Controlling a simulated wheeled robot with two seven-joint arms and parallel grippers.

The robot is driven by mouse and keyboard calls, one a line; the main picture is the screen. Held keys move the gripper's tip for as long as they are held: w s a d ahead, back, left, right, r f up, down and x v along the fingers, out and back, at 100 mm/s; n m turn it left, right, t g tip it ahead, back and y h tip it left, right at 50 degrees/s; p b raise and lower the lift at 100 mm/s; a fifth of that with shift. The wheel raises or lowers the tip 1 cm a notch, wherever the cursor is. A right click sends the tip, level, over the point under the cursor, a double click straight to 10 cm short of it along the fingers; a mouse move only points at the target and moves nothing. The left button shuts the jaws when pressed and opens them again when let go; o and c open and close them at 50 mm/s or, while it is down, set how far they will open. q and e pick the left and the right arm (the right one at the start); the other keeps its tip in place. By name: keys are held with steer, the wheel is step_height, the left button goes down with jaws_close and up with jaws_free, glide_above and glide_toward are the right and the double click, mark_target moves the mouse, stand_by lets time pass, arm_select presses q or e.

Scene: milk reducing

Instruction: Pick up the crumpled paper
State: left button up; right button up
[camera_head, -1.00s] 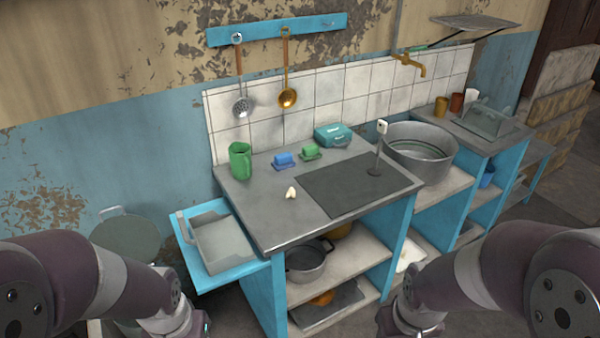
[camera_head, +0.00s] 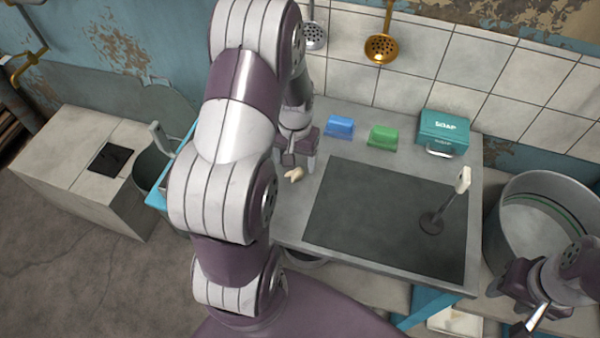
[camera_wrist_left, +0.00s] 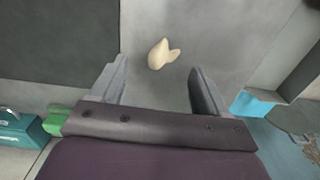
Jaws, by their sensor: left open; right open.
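The crumpled paper (camera_head: 294,174) is a small cream-coloured lump on the grey counter, left of the dark panel. In the left wrist view the crumpled paper (camera_wrist_left: 161,54) lies just beyond and between the two fingertips, not touched by them. My left gripper (camera_head: 298,165) is open and empty, pointing down over the counter right by the paper. Its fingers (camera_wrist_left: 160,80) stand apart in the left wrist view. My right gripper (camera_head: 520,305) is at the lower right, in front of the metal tub, away from the paper; I see nothing held in it.
A plunger-like tool (camera_head: 445,203) stands on the dark panel (camera_head: 370,220). A metal tub (camera_head: 545,215) is at the right.

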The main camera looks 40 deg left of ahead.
mark_target(294, 171)
arm_select(q)
steer(key=f, duration=0.3)
steer(key=a+f, duration=0.1)
steer(key=f, duration=0.1)
steer(key=shift+s+f, duration=0.1)
steer(key=shift+s, duration=0.05)
steer(key=shift+w+d+f, duration=0.25)
steer(key=shift+f, duration=0.1)
steer(key=shift+s+a, duration=0.1)
steer(key=shift+s, duration=0.1)
steer(key=c, duration=0.3)
steer(key=shift+w, duration=0.1)
steer(key=c, duration=0.8)
